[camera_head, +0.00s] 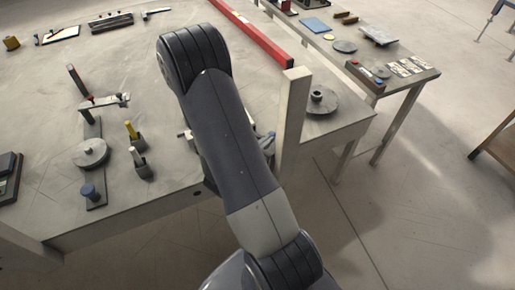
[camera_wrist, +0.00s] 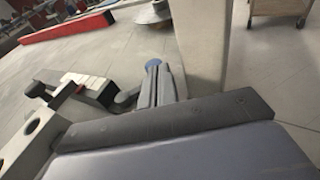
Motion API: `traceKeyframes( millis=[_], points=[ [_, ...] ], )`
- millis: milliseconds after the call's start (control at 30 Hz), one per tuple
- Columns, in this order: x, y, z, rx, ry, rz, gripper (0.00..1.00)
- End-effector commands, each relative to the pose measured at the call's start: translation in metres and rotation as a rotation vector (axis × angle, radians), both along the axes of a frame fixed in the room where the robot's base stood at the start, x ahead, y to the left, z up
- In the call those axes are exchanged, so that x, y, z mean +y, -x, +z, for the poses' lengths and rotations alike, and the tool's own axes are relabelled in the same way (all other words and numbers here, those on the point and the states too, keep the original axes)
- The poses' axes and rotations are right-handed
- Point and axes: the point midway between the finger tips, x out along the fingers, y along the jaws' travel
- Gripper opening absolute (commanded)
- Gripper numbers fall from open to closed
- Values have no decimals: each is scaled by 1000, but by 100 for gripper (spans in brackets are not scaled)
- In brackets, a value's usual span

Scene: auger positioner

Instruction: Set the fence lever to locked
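I cannot single out the fence lever with certainty. In the wrist view, a narrow grey piece (camera_wrist: 163,86) stands in front of the pale post, with a round blue end (camera_wrist: 152,65) beside its top. A bluish-grey part (camera_head: 266,139) shows just right of my arm in the head view and may belong to it. My arm hides my gripper in the head view. In the wrist view my fingertips cannot be clearly told from the grey parts, so contact is unclear.
A round grey disc with a hub (camera_head: 318,100) sits right of the post at the table corner. Left on the table are a yellow-topped piece (camera_head: 131,129), a grey disc (camera_head: 90,153) and a blue knob (camera_head: 89,191). A side table (camera_head: 420,77) holds small parts. Mid-table is clear.

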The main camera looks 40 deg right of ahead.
Motion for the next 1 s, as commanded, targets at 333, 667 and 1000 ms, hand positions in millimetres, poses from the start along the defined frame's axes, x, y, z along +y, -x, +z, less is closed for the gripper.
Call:
traceKeyframes(
  millis=[333,667,1000],
  points=[
    [-15,0,-1,0,0,-4,0],
    [-21,-2,0,0,1,-3,0],
    [-21,-3,0,1,0,-3,0]
  ],
)
